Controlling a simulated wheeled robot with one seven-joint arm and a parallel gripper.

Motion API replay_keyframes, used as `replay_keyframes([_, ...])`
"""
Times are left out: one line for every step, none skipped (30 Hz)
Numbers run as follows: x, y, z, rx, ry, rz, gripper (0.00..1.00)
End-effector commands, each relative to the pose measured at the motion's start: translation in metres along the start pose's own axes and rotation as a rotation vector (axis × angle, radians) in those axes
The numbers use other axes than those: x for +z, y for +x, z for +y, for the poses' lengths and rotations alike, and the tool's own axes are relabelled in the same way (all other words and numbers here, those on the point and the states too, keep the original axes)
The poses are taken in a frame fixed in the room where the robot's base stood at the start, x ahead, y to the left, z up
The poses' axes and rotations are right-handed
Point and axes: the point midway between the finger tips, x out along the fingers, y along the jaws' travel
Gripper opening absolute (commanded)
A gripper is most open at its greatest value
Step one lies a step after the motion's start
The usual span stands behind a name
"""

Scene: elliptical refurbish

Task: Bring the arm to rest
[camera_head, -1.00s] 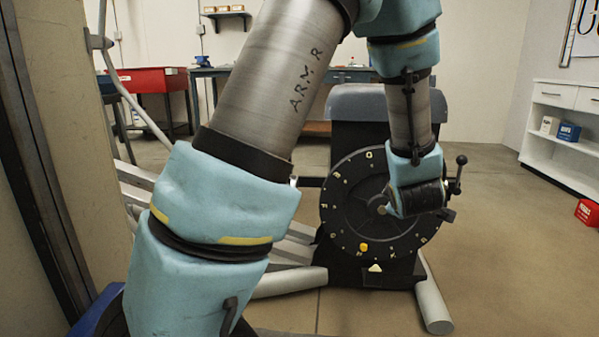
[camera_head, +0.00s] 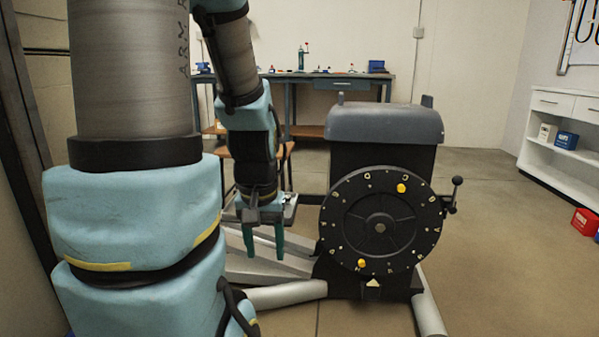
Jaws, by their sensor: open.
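My arm fills the left side of the head view, with its large lower link close to the camera. Its forearm comes down left of the elliptical machine's round black dial (camera_head: 350,222). My gripper (camera_head: 263,248) hangs with its teal fingers pointing down, apart from each other and with nothing between them. It is to the left of the dial and does not appear to touch it. The dial carries yellow letters around its rim and two yellow knobs, one at the upper right (camera_head: 402,188) and one at the bottom (camera_head: 361,263).
The machine's grey housing (camera_head: 385,124) and a side crank handle (camera_head: 455,195) stand in the middle. A workbench (camera_head: 330,82) with small items is behind. A white shelf (camera_head: 560,150) and a red box (camera_head: 585,221) are at the right. The floor between is clear.

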Motion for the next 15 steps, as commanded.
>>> replay_keyframes([-0.003, -0.020, 0.000, 0.000, -0.001, 0.000, 0.58])
replay_keyframes([-0.004, -0.026, 0.000, 0.000, -0.001, 0.001, 0.58])
replay_keyframes([-0.005, -0.035, 0.000, 0.000, -0.001, 0.001, 0.58])
replay_keyframes([-0.006, -0.042, 0.000, 0.001, -0.001, 0.001, 0.58])
replay_keyframes([-0.007, -0.050, 0.001, 0.001, -0.002, 0.001, 0.58])
replay_keyframes([-0.009, -0.061, 0.001, 0.001, -0.002, 0.001, 0.58])
replay_keyframes([-0.010, -0.070, 0.001, 0.001, -0.002, 0.001, 0.58])
replay_keyframes([-0.012, -0.079, 0.001, 0.001, -0.002, 0.002, 0.58])
replay_keyframes([-0.013, -0.092, 0.001, 0.001, -0.002, 0.002, 0.58])
replay_keyframes([-0.015, -0.102, 0.001, 0.001, -0.002, 0.002, 0.58])
replay_keyframes([-0.016, -0.111, 0.001, 0.001, -0.002, 0.002, 0.58])
replay_keyframes([-0.018, -0.123, 0.001, 0.001, -0.003, 0.002, 0.58])
replay_keyframes([-0.019, -0.132, 0.001, 0.001, -0.003, 0.002, 0.58])
replay_keyframes([-0.020, -0.142, 0.001, 0.001, -0.003, 0.002, 0.58])
replay_keyframes([-0.022, -0.154, 0.001, 0.001, -0.003, 0.002, 0.58])
